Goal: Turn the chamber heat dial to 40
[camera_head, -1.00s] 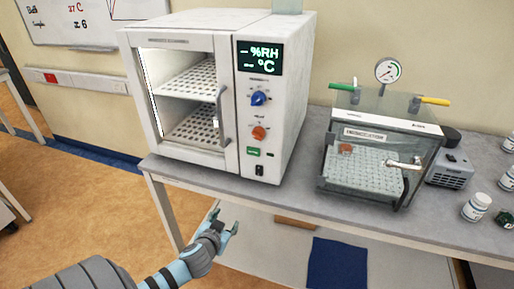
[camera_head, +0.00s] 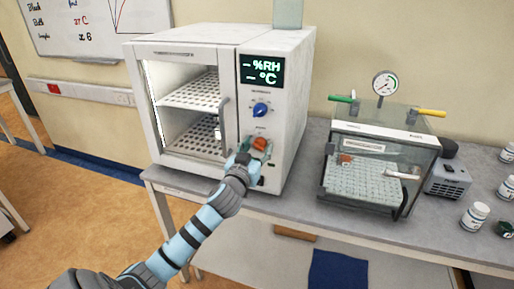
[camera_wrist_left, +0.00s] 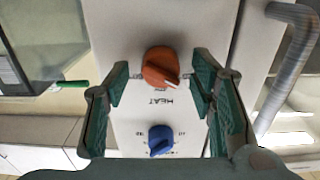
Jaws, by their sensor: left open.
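The chamber (camera_head: 170,46) is a white cabinet with a glass door on the table. Its orange heat dial (camera_head: 260,143) sits below the blue dial (camera_head: 261,109) on the front panel. In the left wrist view the orange dial (camera_wrist_left: 161,67) has a pale pointer line, with the word HEAT beside it and the blue dial (camera_wrist_left: 160,140) beyond. My left gripper (camera_head: 257,148) is open at the panel, with its green fingers on either side of the orange dial; contact cannot be told. The scale numbers are too small to read. My right gripper is out of view.
The chamber display (camera_head: 262,70) shows dashes before %RH and °C. The door handle (camera_head: 224,125) stands out just left of the dials. A glass vacuum box (camera_head: 370,185) with a gauge (camera_head: 385,84) stands to the right, with white bottles (camera_head: 474,216) beyond.

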